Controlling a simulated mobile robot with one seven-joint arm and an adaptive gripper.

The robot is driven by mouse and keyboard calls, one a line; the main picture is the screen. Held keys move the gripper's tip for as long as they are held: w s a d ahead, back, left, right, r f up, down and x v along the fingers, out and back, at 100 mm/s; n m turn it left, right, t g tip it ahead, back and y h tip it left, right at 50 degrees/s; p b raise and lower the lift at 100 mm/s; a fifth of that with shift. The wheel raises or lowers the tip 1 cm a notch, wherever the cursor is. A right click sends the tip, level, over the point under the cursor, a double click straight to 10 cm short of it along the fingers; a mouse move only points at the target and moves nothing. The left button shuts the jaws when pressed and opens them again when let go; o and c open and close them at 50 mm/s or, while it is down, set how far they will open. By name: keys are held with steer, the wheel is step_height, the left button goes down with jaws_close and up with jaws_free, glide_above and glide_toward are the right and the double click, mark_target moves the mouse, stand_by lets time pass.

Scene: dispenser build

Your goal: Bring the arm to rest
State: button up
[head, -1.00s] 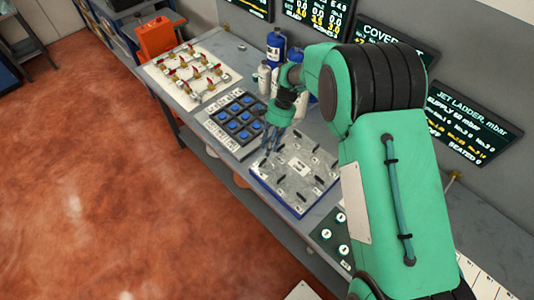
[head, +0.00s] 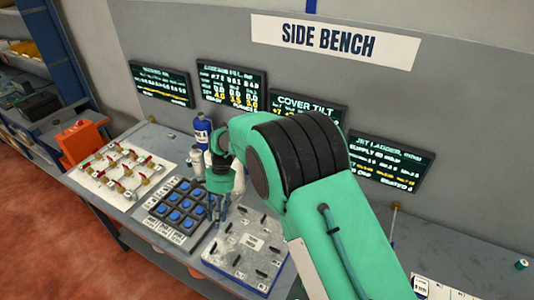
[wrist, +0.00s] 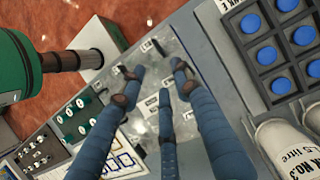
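My green arm reaches over the side bench from the right in the head view. My gripper (head: 219,212) hangs above the bench, between the blue-button pad (head: 177,209) and the grey plate with black levers (head: 248,240). In the wrist view my gripper (wrist: 158,82) has three blue fingers spread apart with nothing between them. The grey plate lies below the fingers, and the button pad (wrist: 280,45) is to their right. The gap between fingertips and plate is hard to judge.
A board of red-handled valves (head: 120,170) and an orange box (head: 83,143) are at the left. A blue bottle (head: 202,130) and white bottles (head: 196,160) stand close behind the gripper. Dark display screens (head: 232,85) line the wall.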

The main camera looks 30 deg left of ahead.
steer(key=w+d+r+t+y+b, duration=0.1)
steer(key=w+d+r+b, duration=0.1)
steer(key=w+d+r, duration=0.45)
steer(key=w+d+r+t+y+b, duration=0.1)
steer(key=w+d+r, duration=0.2)
steer(key=d+r, duration=0.6)
steer(key=d+r+t+b, duration=0.1)
steer(key=d+r, duration=0.3)
steer(key=d, duration=0.6)
steer(key=d+r+t+b, duration=0.15)
steer(key=d+r, duration=0.25)
steer(key=d, duration=0.5)
steer(key=s+d+t+b, duration=0.1)
steer(key=s+d+b, duration=0.1)
steer(key=s+d, duration=0.4)
steer(key=s+d+f+m+t+h+b, duration=0.1)
steer(key=s+d, duration=0.6)
steer(key=d, duration=0.8)
steer(key=s+d+t+b, duration=0.3)
steer(key=s+d, duration=0.4)
steer(key=d, duration=0.3)
steer(key=shift+s+d+f+h, duration=0.15)
steer(key=shift+d+h, duration=0.05)
steer(key=shift+h, duration=0.1)
steer(key=shift+t, duration=0.25)
